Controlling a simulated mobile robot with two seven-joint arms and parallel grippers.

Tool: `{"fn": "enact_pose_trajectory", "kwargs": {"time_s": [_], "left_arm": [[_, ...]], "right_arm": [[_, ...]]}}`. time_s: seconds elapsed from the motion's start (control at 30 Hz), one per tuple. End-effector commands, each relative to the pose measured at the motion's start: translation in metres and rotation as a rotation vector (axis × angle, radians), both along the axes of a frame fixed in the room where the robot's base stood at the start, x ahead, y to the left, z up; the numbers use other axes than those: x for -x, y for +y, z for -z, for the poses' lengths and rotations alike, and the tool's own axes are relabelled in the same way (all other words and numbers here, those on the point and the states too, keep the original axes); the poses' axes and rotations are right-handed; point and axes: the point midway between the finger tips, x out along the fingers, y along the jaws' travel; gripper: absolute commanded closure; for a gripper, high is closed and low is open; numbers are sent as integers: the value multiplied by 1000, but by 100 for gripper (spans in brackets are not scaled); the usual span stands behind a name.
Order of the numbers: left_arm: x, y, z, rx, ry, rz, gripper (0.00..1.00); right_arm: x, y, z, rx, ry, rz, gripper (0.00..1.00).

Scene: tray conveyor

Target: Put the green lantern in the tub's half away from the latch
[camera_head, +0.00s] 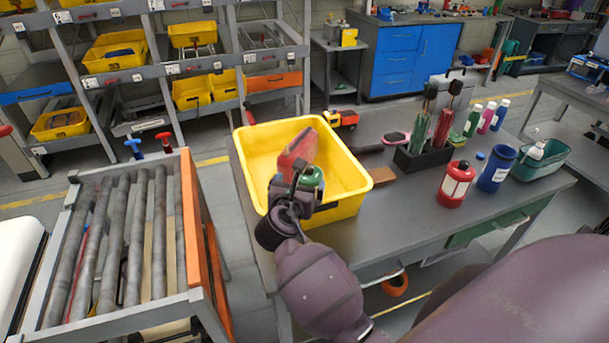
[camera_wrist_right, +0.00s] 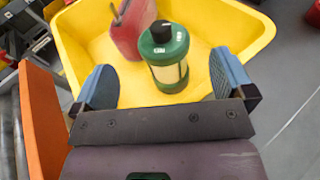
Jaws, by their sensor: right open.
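The yellow tub (camera_head: 347,198) stands on the grey workbench. The green lantern (camera_wrist_right: 166,58), with a dark cap and a pale window, is upright inside the tub. In the head view only its green top (camera_head: 312,177) shows beside my gripper. My right gripper (camera_head: 297,186) is over the tub's near side, open, with its blue fingers (camera_wrist_right: 163,74) on either side of the lantern and gaps visible. A red flat-sided object (camera_head: 298,150) is also in the tub, beyond the lantern. I cannot make out a latch. My left gripper is not in view.
Right of the tub are a dark caddy (camera_head: 423,162) of tools, a red lantern (camera_head: 456,185), a blue mug (camera_head: 497,168) and a teal basket (camera_head: 540,160). A toy truck (camera_head: 341,119) is behind the tub. A roller conveyor (camera_head: 122,235) with an orange side stands left.

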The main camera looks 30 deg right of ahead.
Motion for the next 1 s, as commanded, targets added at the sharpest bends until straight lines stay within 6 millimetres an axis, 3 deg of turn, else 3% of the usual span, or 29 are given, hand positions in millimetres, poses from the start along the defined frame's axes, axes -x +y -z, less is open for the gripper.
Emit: {"fn": "enact_pose_trajectory", "kwargs": {"time_s": [0.3, 0.87, 1.0], "left_arm": [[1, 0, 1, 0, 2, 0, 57], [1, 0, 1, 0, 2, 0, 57], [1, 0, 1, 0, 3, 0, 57]], "right_arm": [[18, 20, -5, -1, -1, 0, 0], [19, 20, -5, -5, -2, 2, 0], [30, 14, 2, -95, -43, 30, 0]]}}
